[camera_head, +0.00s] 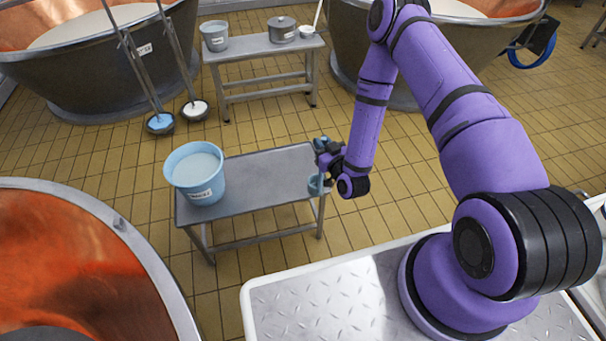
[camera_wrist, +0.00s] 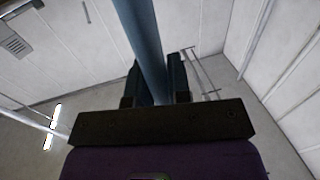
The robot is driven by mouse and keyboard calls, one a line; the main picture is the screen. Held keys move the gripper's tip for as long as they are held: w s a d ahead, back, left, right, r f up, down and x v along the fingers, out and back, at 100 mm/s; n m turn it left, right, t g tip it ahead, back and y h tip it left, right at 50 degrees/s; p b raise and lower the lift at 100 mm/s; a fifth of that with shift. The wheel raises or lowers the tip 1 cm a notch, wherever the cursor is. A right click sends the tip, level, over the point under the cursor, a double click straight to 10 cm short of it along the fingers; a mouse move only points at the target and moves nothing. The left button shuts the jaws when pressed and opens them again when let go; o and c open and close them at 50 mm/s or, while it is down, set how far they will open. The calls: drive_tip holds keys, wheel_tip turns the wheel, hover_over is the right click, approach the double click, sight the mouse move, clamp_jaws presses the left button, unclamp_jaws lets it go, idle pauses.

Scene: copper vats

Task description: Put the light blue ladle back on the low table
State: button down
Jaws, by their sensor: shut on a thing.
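My gripper (camera_head: 325,158) is at the right end of the near low grey table (camera_head: 265,180). It is shut on the light blue ladle, whose bowl (camera_head: 318,186) shows just below it at the table's right edge. Whether the bowl touches the table is not clear. In the wrist view, the ladle's blue handle (camera_wrist: 143,40) runs between the two dark fingers (camera_wrist: 155,85) and out of the top of the picture. My wrist hides part of the ladle in the head view.
A light blue bucket (camera_head: 196,175) of pale liquid stands on the table's left end; the middle is bare. A farther table (camera_head: 262,45) bears a bucket, a lidded pot and a white ladle. Copper vats (camera_head: 70,270) stand around. Two long-handled ladles (camera_head: 160,122) lean at the back left vat.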

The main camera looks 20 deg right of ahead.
drive_tip(key=w+f, duration=0.3)
drive_tip(key=w, duration=0.4)
drive_tip(key=w+a+f, duration=0.1)
drive_tip(key=w+f, duration=0.2)
drive_tip(key=w, duration=0.5)
drive_tip(key=shift+a+y, duration=0.3)
drive_tip(key=shift+f, duration=0.15)
drive_tip(key=c, duration=1.1)
unclamp_jaws()
drive_tip(key=shift+o, duration=0.2)
